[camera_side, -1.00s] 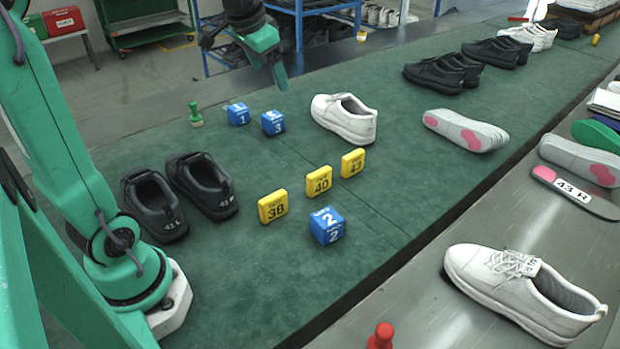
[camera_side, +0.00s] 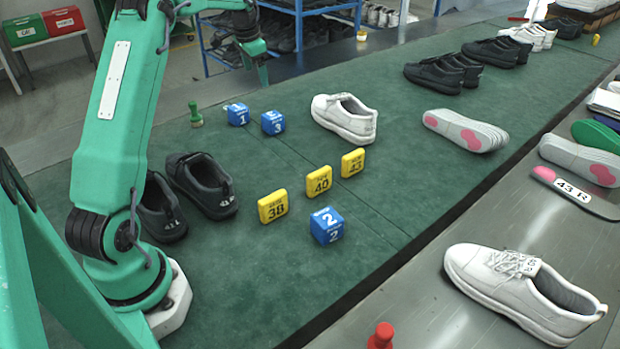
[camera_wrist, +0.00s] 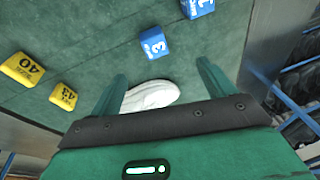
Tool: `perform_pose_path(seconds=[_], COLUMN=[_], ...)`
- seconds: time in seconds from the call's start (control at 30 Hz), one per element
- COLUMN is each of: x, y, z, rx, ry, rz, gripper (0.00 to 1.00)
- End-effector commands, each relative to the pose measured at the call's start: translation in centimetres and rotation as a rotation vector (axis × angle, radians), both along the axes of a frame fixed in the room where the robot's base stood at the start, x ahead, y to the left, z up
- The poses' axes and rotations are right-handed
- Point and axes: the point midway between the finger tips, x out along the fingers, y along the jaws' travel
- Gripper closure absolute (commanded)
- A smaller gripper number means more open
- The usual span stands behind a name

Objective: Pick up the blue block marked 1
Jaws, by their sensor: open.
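The blue block marked 1 (camera_side: 238,114) sits on the green mat, left of the blue block marked 3 (camera_side: 273,122). In the wrist view the block marked 3 (camera_wrist: 154,43) lies ahead of the fingertips. A second blue block (camera_wrist: 197,8) is cut off by the top edge, and its mark is hard to read. My gripper (camera_side: 257,72) is open and empty, raised beyond the blocks near the mat's far edge. Its two fingers (camera_wrist: 165,82) show apart in the wrist view, with a white shoe (camera_wrist: 150,96) below and between them.
A green stamp-like piece (camera_side: 196,115) stands left of block 1. The white shoe (camera_side: 345,118) stands right of block 3. Yellow blocks (camera_side: 319,181) and the blue block marked 2 (camera_side: 327,225) are nearer the camera. Black shoes (camera_side: 202,186) sit near my base.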

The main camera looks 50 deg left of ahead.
Motion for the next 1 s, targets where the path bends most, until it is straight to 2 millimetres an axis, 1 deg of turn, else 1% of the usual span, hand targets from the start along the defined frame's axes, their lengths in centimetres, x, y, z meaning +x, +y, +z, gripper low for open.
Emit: perform_pose_path(seconds=[0.03,0.2,0.3,0.4,0.5,0.6,0.83,1.0], x=[0.0,-0.2,-0.6,-1.1,-1.4,-1.6,-1.6,-1.5], y=[1.5,5.7,7.9,9.6,10.7,11.3,11.5,11.6], z=[-1.3,-4.7,-6.6,-8.2,-9.3,-9.9,-10.1,-11.3], rx=[-0.002,-0.004,-0.007,-0.008,-0.010,-0.010,-0.010,-0.012], ry=[0.010,0.037,0.050,0.060,0.067,0.071,0.072,0.074], rz=[0.001,-0.007,-0.012,-0.016,-0.020,-0.022,-0.024,-0.023], gripper=[0.18,0.18,0.18,0.18,0.18,0.18,0.18,0.18])
